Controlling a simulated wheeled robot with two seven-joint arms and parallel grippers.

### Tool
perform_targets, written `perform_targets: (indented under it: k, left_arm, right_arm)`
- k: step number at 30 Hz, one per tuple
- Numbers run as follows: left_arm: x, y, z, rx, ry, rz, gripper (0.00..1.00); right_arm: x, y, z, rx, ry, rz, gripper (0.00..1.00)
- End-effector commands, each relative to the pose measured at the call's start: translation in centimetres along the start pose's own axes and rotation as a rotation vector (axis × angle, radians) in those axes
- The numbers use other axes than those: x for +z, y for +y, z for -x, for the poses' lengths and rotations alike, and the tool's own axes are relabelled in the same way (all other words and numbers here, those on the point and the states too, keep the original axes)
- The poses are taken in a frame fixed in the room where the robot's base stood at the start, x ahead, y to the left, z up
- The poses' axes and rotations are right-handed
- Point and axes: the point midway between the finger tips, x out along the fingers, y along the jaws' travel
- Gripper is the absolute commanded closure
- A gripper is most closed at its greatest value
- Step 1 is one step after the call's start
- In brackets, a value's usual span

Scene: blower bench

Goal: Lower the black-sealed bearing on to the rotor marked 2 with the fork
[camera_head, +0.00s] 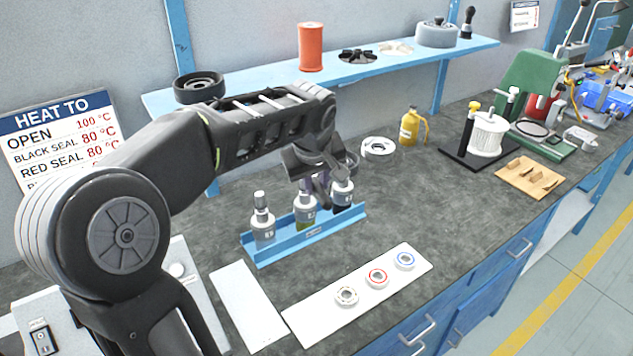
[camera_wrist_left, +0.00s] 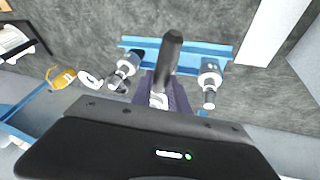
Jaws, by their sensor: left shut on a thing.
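The blue rack (camera_head: 283,250) on the bench holds three upright grey rotors: a left one (camera_head: 262,222), a middle one (camera_head: 304,212) and a right one (camera_head: 342,192). The numbers are too small to read surely. My left gripper (camera_head: 318,188) is over the rack, between the middle and right rotors in the head view, and partly covers both. It is shut on a purple part that looks like the fork (camera_wrist_left: 180,97), seen beside the middle rotor. The black-sealed bearing cannot be made out. My right gripper is not in view.
A white mat (camera_head: 310,322) in front of the rack carries an open, a red-sealed and a blue-sealed bearing. A white ring (camera_head: 378,147) and a yellow bottle (camera_head: 409,128) stand behind.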

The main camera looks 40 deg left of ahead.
Motion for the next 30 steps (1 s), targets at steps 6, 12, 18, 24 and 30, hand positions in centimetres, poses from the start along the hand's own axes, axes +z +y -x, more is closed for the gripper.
perform_targets:
  k: [6,12,18,24,30]
  left_arm:
    - [-0.09,0.05,0.09,0.002,0.003,0.0,1.0]
    - [-0.09,0.06,0.09,0.002,0.003,0.0,1.0]
    - [-0.05,0.03,-0.03,0.002,0.003,0.0,1.0]
    - [0.08,-0.03,-0.33,0.002,0.003,0.0,1.0]
    - [0.21,-0.09,-0.62,0.002,0.003,0.0,1.0]
  right_arm:
    - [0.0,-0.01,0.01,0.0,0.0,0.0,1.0]
    - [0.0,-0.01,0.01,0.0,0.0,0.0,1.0]
    - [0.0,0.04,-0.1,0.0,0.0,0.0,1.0]
    - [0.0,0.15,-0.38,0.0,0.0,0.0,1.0]
    - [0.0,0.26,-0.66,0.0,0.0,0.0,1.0]
